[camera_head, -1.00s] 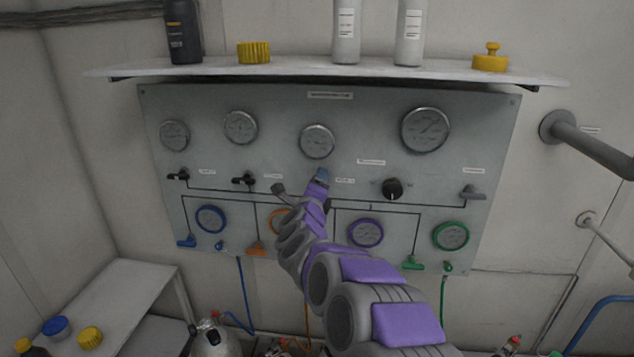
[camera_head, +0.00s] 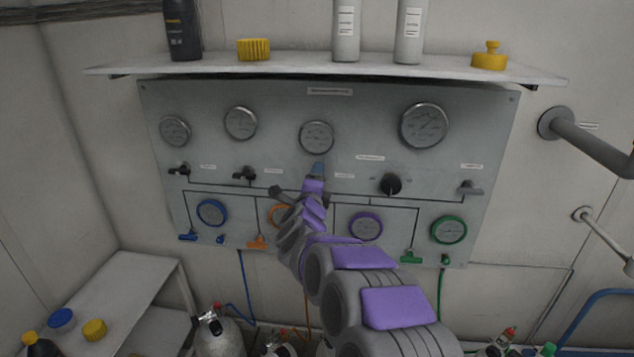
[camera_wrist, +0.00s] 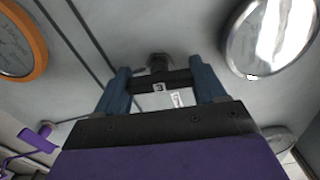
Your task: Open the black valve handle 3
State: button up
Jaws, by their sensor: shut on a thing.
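The black valve handle 3 (camera_wrist: 172,83) shows in the wrist view as a black bar with a small "3" label, between two blue fingers. My gripper (camera_wrist: 162,88) is shut on this bar, one finger at each end. In the head view my gripper (camera_head: 318,170) is at the grey panel (camera_head: 290,100), just below the middle gauge (camera_head: 317,137). There the handle is hidden behind my gripper and arm, so how far it is turned cannot be told from that view.
Two other black valve handles (camera_head: 180,170) (camera_head: 245,175) are to the left on the panel. A black knob (camera_head: 391,184) and a grey handle (camera_head: 470,188) are to the right. Coloured gauges line the lower panel. A shelf (camera_head: 290,69) with bottles and yellow caps juts out above.

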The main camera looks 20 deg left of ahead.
jog(key=o, duration=0.7)
jog(key=shift+s+a+f, duration=0.15)
jog(key=shift+a+f, duration=0.1)
jog(key=shift+f, duration=0.05)
jog(key=o, duration=0.3)
jog(key=shift+a, duration=0.15)
jog(key=shift+o, duration=0.2)
jog(key=shift+r, duration=0.15)
jog(key=shift+s+d+r, duration=0.1)
jog(key=shift+s+d, duration=0.15)
jog(key=shift+d, duration=0.05)
jog(key=v, duration=1.6)
jog(key=shift+s+f, duration=0.2)
jog(key=shift+s, duration=0.15)
jog(key=shift+a, duration=0.1)
